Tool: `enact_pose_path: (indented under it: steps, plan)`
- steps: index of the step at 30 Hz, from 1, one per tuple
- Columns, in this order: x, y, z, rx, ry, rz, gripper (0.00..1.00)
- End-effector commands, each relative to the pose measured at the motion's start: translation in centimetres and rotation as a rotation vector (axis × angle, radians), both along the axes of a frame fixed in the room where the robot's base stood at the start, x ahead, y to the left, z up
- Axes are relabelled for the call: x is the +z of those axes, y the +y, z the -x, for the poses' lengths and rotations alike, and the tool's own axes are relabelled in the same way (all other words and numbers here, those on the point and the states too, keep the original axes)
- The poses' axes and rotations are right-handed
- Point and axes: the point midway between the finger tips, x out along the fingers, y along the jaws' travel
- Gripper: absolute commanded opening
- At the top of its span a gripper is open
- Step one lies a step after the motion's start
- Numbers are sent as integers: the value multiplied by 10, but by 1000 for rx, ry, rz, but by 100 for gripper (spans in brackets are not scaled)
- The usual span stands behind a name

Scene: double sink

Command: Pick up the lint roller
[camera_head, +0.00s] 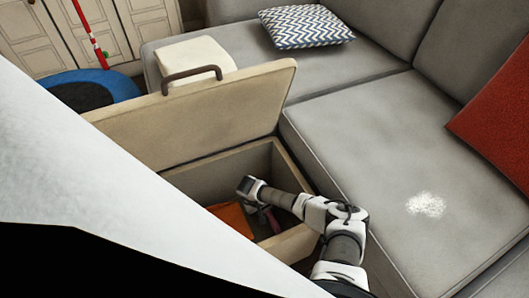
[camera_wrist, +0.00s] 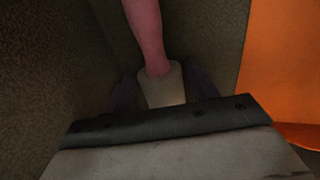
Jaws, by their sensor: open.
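The lint roller shows in the wrist view with a pinkish handle (camera_wrist: 146,35) running to the top edge and a pale cream end (camera_wrist: 163,88). My gripper (camera_wrist: 163,80) is open, with one dark finger on each side of the pale end. I cannot tell whether either finger touches it. In the head view my gripper (camera_head: 251,190) is down inside the open storage box (camera_head: 223,168). A small pinkish part of the lint roller (camera_head: 272,220) shows below my arm there; the rest is hidden.
An orange item (camera_head: 232,217) lies in the box beside the roller; it also shows at the right of the wrist view (camera_wrist: 283,65). The box's raised lid (camera_head: 200,105) stands behind my gripper. A grey sofa (camera_head: 390,160) borders the box on the right.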

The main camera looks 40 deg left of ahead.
Motion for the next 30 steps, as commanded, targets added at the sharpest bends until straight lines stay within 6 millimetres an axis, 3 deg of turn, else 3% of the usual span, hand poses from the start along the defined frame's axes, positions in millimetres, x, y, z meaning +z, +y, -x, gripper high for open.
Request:
enact_pose_path:
  steps: [3, 11, 23, 30]
  plan:
    - [1, 0, 0, 0, 0, 0, 56]
    - [1, 0, 0, -1, 0, 0, 22]
    - [11, 1, -1, 0, -2, -1, 21]
    - [52, 1, -2, 2, -5, -3, 21]
